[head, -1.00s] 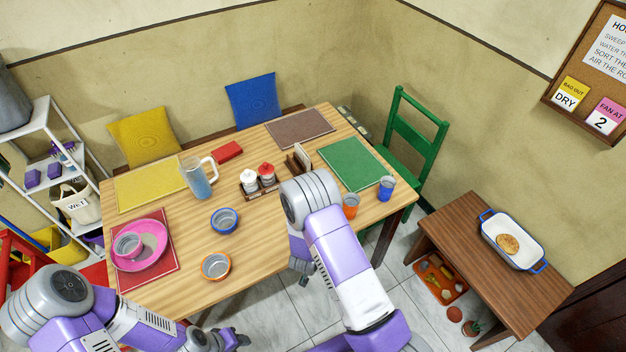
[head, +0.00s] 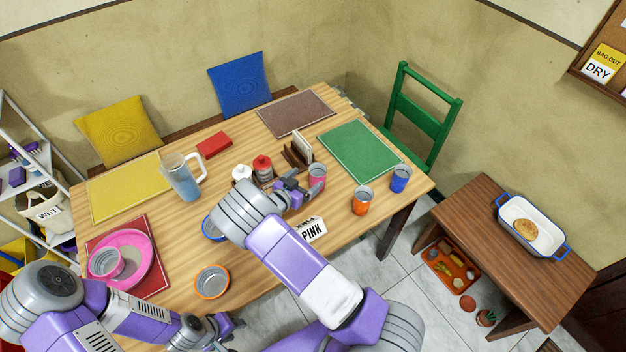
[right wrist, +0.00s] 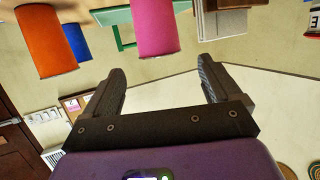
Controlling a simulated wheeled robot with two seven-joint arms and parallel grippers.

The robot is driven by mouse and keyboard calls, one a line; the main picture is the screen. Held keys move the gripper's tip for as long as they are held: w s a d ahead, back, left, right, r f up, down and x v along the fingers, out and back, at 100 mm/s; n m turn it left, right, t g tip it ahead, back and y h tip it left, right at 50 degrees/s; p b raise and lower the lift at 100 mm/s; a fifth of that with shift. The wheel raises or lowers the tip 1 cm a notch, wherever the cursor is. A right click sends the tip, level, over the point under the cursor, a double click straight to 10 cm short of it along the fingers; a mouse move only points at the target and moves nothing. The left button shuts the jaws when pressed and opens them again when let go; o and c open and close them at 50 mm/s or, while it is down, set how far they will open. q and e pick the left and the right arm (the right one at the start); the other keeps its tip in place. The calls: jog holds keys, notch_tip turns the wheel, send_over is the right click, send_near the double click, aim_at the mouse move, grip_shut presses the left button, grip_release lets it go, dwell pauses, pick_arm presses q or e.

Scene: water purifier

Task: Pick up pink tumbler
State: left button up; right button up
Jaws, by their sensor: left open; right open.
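The pink tumbler (head: 317,177) stands upright on the wooden table, right of the condiment bottles. It also shows at the top of the right wrist view (right wrist: 157,25). My right gripper (head: 300,187) is open and empty, just left of and nearer than the tumbler. In the right wrist view my right gripper (right wrist: 160,80) has its fingers spread, with the tumbler ahead of them and apart from both. My left gripper (head: 225,330) is open and empty near the table's front edge.
An orange tumbler (head: 362,200) and a blue tumbler (head: 400,178) stand to the right. A red-capped bottle (head: 263,168) and a napkin holder (head: 298,150) stand close by. A green mat (head: 358,150) lies behind, bare.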

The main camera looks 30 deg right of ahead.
aim_at(318, 172)
jog(key=shift+w+f, duration=0.35)
jog(key=shift+f, duration=0.3)
jog(key=shift+w+d+f, duration=0.1)
jog(key=shift+w+d, duration=0.05)
jog(key=shift+d, duration=0.1)
jog(key=x, duration=0.4)
jog(key=b+x, duration=0.1)
jog(key=x, duration=0.1)
jog(key=shift+d, duration=0.55)
jog(key=shift+c, duration=0.3)
jog(key=c, duration=1)
